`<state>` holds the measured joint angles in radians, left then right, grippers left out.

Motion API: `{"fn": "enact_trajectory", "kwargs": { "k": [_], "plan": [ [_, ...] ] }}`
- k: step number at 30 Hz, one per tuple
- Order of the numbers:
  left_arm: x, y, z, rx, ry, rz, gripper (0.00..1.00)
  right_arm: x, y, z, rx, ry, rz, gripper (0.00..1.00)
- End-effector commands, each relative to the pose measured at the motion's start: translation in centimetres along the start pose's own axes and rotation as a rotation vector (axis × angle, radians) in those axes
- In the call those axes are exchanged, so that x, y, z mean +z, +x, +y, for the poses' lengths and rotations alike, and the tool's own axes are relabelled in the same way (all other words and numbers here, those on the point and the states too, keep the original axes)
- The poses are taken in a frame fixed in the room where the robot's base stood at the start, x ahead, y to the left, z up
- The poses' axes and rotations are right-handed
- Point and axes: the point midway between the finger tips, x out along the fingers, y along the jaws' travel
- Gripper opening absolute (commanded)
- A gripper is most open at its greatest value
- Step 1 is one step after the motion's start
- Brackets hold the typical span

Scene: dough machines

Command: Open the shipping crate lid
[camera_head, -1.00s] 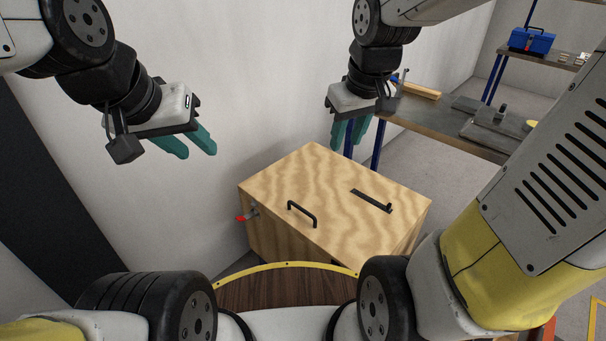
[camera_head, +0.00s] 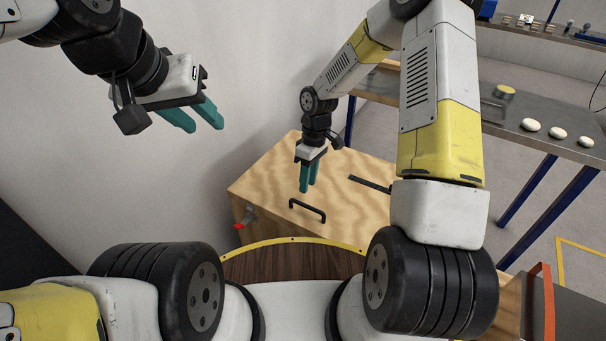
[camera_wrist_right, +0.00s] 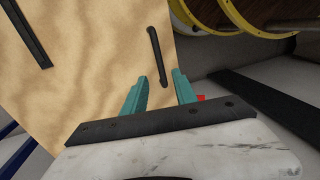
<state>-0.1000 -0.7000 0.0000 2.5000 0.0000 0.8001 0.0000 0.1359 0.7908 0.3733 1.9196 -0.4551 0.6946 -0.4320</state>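The wooden shipping crate (camera_head: 262,180) stands in front of me, its pale lid lying flat and closed. A black bar handle (camera_head: 307,210) sits on the lid near its front edge. It also shows in the right wrist view (camera_wrist_right: 158,56). A latch with a red tip (camera_head: 241,224) is on the crate's left side. My right gripper (camera_head: 308,189) is open and empty above the lid, just behind the handle. In the right wrist view the handle lies beyond the gap between its teal fingers. My left gripper (camera_head: 206,128) is open and empty, raised left of the crate near the wall.
A dark strip (camera_head: 369,184) lies on the lid, partly hidden by my right arm. A metal table (camera_head: 500,112) with several pale round pieces (camera_head: 530,125) stands behind on the right. A white wall is close on the left. A curved wooden surface with a yellow edge (camera_head: 290,240) is in front.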

Motion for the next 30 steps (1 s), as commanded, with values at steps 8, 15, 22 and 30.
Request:
{"fn": "enact_trajectory", "kwargs": {
  "k": [8,15,22,30],
  "plan": [
    [0.0,0.0,0.0,0.000,0.000,0.000,0.36,0.1,4.4,-0.1,-0.002,-0.002,-0.003,0.34],
    [0.0,0.0,0.0,0.000,0.000,0.000,0.36,0.0,6.8,0.0,0.001,0.001,0.000,0.34],
    [0.0,0.0,0.0,0.000,0.000,0.000,0.36,0.0,7.0,0.0,0.002,0.001,0.000,0.34],
    [0.0,0.0,0.0,0.000,0.000,0.000,0.36,0.1,7.0,0.0,0.002,0.001,0.000,0.00]
  ]
}}
